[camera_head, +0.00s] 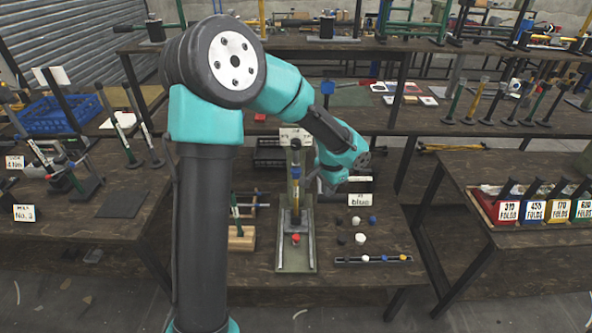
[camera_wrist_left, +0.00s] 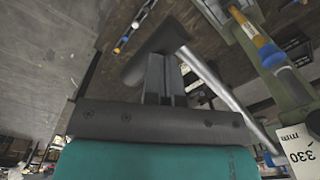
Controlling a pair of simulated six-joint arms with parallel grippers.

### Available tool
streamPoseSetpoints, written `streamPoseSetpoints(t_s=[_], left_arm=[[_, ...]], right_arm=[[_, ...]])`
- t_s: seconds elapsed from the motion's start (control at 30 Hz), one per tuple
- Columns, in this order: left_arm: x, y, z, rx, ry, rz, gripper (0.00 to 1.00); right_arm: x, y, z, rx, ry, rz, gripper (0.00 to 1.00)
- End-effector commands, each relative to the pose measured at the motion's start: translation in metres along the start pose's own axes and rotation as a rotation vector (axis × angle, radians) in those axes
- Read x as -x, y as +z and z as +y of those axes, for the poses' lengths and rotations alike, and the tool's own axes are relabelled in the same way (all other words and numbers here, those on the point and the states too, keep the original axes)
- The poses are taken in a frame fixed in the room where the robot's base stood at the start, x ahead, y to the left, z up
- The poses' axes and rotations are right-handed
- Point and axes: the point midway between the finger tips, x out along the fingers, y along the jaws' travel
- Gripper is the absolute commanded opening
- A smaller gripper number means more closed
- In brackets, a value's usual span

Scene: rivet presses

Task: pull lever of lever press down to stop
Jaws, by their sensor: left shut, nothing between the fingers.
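The lever press (camera_head: 283,255) stands on the middle table, a tall narrow frame with a blue-and-metal ram; a small red piece (camera_head: 295,238) is at its base. My left gripper (camera_head: 317,183) is just right of the press column, small and partly hidden by my arm. In the left wrist view its fingers (camera_wrist_left: 165,78) are together and empty, and a dark grip (camera_wrist_left: 157,50) on a silver lever rod (camera_wrist_left: 225,92) lies across their tips. I cannot tell whether they touch it. The press (camera_wrist_left: 280,78) also shows right there, with a blue and orange part. My right gripper is not in view.
A "330 mm" card (camera_wrist_left: 302,150) is by the press. A "blue" card (camera_head: 360,200), several small black, white and blue pieces and a dark strip (camera_head: 373,259) lie right of it. A wooden fixture (camera_head: 242,238) stands left. Gaps separate the side tables.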

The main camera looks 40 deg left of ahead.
Motion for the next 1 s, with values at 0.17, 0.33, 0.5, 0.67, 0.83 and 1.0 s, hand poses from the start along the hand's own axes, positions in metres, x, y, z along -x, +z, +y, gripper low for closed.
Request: streamPoseSetpoints(t_s=[0.17, 0.33, 0.5, 0.67, 0.83, 1.0], left_arm=[[0.014, 0.002, 0.004, -0.001, 0.001, 0.000, 0.00], [0.015, 0.003, 0.005, 0.000, 0.001, -0.001, 0.00], [0.016, 0.003, 0.005, 0.000, 0.001, -0.001, 0.00], [0.028, 0.003, 0.006, 0.001, 0.000, 0.002, 0.00], [0.048, 0.004, 0.007, 0.000, 0.000, 0.001, 0.00], [0.067, 0.005, 0.009, 0.000, 0.000, 0.002, 0.00]], right_arm=[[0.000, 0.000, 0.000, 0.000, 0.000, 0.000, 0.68], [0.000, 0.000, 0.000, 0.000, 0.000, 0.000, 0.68], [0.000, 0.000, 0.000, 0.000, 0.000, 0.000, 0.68], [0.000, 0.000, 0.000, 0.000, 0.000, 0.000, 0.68], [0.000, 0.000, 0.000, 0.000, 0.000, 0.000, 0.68], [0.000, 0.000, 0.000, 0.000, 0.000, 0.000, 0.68]])
